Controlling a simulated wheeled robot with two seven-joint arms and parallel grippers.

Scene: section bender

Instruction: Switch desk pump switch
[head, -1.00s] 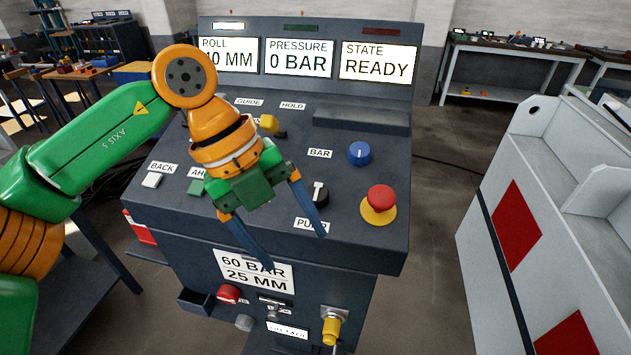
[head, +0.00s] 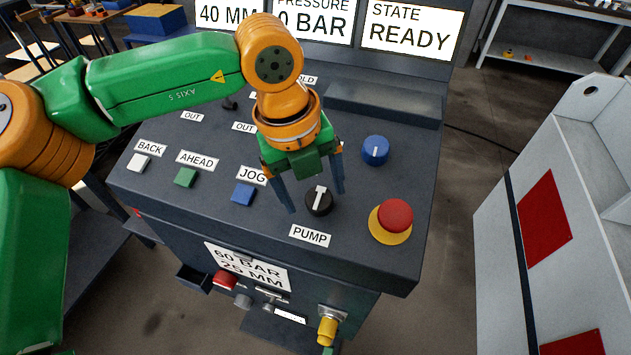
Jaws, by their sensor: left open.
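The pump switch (head: 319,202) is a round black knob with a white pointer line, on the sloped dark desk (head: 400,262) above the label PUMP (head: 310,236). Its pointer stands close to upright in the picture. My left gripper (head: 316,203) is open, fingers pointing down toward the desk. One finger shows left of the knob and the other at its upper right. I cannot tell how high the fingertips are above the desk or whether they touch the knob. My right gripper is not in view.
A red mushroom button (head: 396,214) on a yellow base and a blue knob (head: 375,150) stand right of the switch. A blue JOG button (head: 243,194), a green AHEAD button (head: 185,177) and a white BACK button (head: 138,162) lie left. The STATE display (head: 411,33) reads READY.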

